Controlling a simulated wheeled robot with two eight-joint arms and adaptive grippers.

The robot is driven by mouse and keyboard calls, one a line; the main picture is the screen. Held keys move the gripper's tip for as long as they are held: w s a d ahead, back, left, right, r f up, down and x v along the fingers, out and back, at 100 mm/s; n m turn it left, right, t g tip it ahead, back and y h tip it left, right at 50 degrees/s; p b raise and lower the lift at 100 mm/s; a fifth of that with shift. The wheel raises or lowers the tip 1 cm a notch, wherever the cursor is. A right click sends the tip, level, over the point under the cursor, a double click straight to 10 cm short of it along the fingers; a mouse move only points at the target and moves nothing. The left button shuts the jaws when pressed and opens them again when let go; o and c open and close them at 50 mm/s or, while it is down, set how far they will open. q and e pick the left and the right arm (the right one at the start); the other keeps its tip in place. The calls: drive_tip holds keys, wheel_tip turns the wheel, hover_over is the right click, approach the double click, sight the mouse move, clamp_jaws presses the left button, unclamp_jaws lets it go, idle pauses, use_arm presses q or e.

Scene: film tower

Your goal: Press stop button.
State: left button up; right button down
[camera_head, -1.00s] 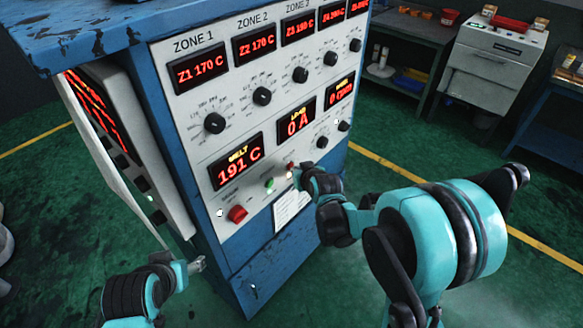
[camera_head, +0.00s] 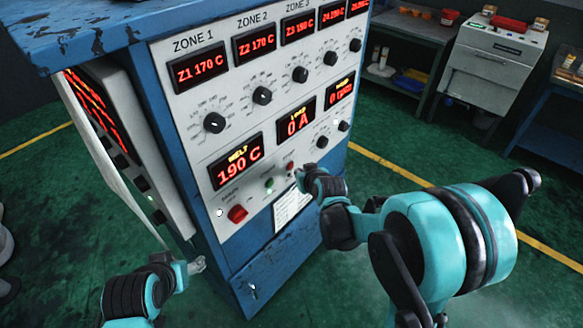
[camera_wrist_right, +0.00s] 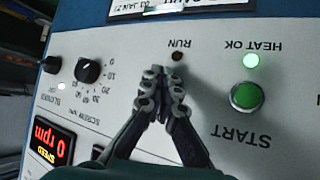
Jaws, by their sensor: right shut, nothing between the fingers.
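A small red button (camera_head: 290,166) is on the panel's lower right in the head view, with no legible label. My right gripper (camera_head: 304,173) is shut and empty, just right of it. In the right wrist view the gripper (camera_wrist_right: 158,73) is shut in front of the panel and covers part of it; no red button shows there. The green START button (camera_wrist_right: 245,96) sits right of the fingers, and it also shows in the head view (camera_head: 268,183). The RUN lamp (camera_wrist_right: 177,56) is dark. My left gripper (camera_head: 197,265) hangs low, apart from the cabinet.
A larger red knob (camera_head: 237,214) is at the panel's lower left. Black dials (camera_head: 262,96) and red displays (camera_head: 238,162) fill the blue cabinet's front. Green floor is clear at right.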

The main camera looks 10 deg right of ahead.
drive_tip(key=shift+s+d, duration=0.8)
drive_tip(key=shift+s, duration=0.2)
drive_tip(key=shift+s+d, duration=0.75)
drive_tip(key=shift+s, duration=0.25)
